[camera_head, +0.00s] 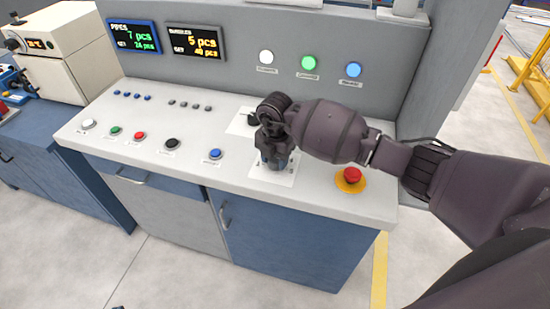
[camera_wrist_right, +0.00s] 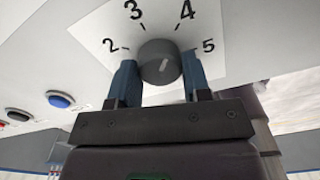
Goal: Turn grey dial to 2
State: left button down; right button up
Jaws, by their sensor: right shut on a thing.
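The grey dial (camera_wrist_right: 160,62) sits on a white plate printed with the numbers 2, 3, 4 and 5 around it. A light mark on its face slants to the upper right, roughly toward the 4. My right gripper (camera_wrist_right: 158,66) has its two blue fingers on opposite sides of the dial, shut on it. In the head view my right gripper (camera_head: 275,160) reaches down to the console top and hides the dial; part of its white plate (camera_head: 286,178) shows. My left gripper is not in view.
The console top (camera_head: 235,183) bears a red emergency button (camera_head: 352,175) on a yellow base to the right of my gripper and a blue button (camera_head: 215,154) to its left. Several other buttons line the front edge. A back panel (camera_head: 240,50) with displays and lights stands behind.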

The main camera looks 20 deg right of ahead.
jog(key=n+b, duration=0.1)
jog(key=n, duration=0.2)
jog(key=shift+n, duration=0.3)
jog(key=n+b, duration=0.1)
jog(key=n, duration=0.3)
jog(key=shift+n, duration=0.3)
jog(key=n+b, duration=0.2)
jog(key=n, duration=0.3)
jog(key=shift+d, duration=0.1)
jog(key=n+b, duration=0.1)
jog(key=n, duration=0.2)
jog(key=shift+r+n, duration=0.1)
jog(key=shift+n, duration=0.8)
jog(key=shift+b, duration=0.3)
jog(key=o, duration=0.8)
jog(key=shift+o, duration=0.7)
